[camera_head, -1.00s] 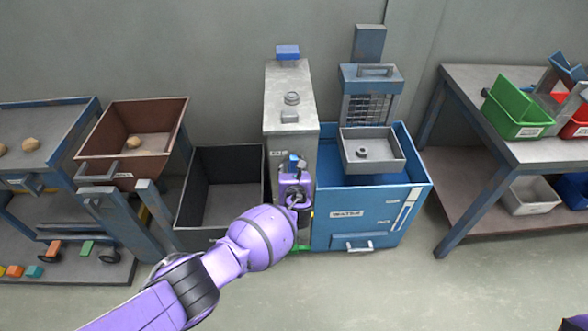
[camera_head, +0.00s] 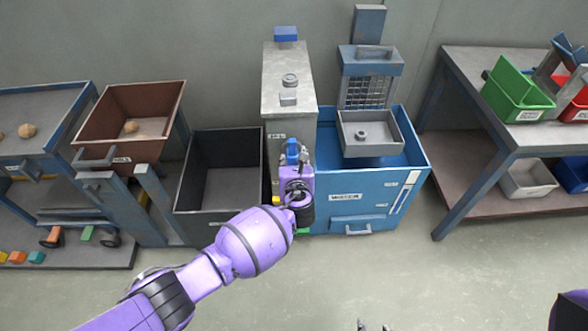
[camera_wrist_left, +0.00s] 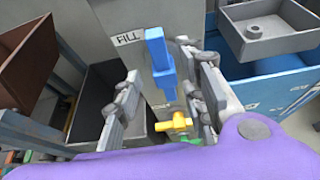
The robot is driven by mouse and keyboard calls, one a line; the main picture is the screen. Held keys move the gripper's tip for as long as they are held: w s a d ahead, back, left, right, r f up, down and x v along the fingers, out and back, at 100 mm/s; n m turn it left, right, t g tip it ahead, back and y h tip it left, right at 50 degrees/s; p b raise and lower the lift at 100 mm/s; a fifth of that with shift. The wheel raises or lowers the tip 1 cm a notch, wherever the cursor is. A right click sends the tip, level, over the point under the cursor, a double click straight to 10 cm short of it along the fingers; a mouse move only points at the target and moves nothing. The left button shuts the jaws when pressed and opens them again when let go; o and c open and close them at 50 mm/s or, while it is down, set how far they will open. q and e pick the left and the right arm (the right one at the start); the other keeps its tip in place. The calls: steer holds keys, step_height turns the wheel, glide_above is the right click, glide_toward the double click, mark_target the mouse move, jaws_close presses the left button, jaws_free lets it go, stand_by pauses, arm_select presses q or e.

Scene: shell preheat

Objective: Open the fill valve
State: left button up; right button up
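A blue valve lever (camera_wrist_left: 161,62) stands upright beside a FILL label (camera_wrist_left: 128,39) on the front of the grey column (camera_head: 290,95). The lever also shows in the head view (camera_head: 292,150), just above my left wrist. My left gripper (camera_wrist_left: 160,78) is open, with one finger on each side of the lever. Contact cannot be made out. A yellow valve handle (camera_wrist_left: 174,123) sits lower on the column, with a green part (camera_wrist_left: 191,140) below it. My right gripper (camera_head: 373,327) shows only as dark fingertips at the bottom edge.
A dark open bin (camera_head: 222,205) stands left of the column, with a brown bin (camera_head: 150,100) beyond it. A blue WATER tank (camera_head: 345,212) with a grey tray (camera_head: 385,133) stands right. A shelf table (camera_head: 480,70) is farther right. The floor in front is clear.

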arm_select(q)
steer(key=v, duration=0.5)
steer(key=shift+s+r, duration=0.1)
steer(key=shift+s, duration=0.25)
